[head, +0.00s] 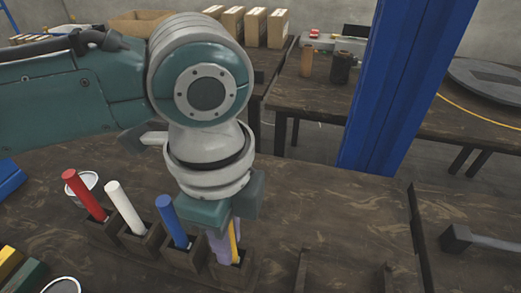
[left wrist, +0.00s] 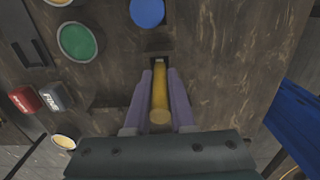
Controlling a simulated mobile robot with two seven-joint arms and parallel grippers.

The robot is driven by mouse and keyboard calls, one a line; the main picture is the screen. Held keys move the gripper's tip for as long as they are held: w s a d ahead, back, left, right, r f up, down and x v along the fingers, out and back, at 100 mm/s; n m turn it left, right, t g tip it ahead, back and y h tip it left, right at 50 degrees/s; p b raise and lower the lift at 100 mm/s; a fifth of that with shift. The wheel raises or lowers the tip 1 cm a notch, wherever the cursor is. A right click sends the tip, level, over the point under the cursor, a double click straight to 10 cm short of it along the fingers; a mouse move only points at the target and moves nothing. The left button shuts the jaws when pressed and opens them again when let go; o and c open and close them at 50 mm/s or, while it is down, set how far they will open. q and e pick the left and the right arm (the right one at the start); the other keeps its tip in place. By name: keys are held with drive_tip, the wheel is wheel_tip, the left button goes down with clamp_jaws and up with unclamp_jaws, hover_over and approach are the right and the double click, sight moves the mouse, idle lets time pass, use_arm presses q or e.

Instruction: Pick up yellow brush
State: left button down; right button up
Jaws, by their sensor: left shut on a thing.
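The yellow brush (head: 234,240) stands upright in the rightmost slot of a dark wooden holder (head: 150,243). Its handle also shows in the left wrist view (left wrist: 160,95), pointing towards the camera. My left gripper (head: 226,248) comes down from above, and its purple fingers are shut on the yellow handle, one on each side. In the left wrist view the fingers (left wrist: 160,88) flank the handle. The brush's lower end is hidden in the slot. My right gripper is in neither view.
Red (head: 84,194), white (head: 125,207) and blue (head: 171,221) handles stand left of the yellow brush, close to my gripper. Open pots, one green (left wrist: 78,42), stand nearby. A blue post (head: 389,85) rises behind the table. The tabletop right of the holder has free room.

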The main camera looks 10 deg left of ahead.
use_arm(q)
drive_tip(key=shift+r, duration=0.1)
idle(0.5)
wheel_tip(320, 180, up, 20)
drive_tip(key=p, duration=0.4)
idle(0.7)
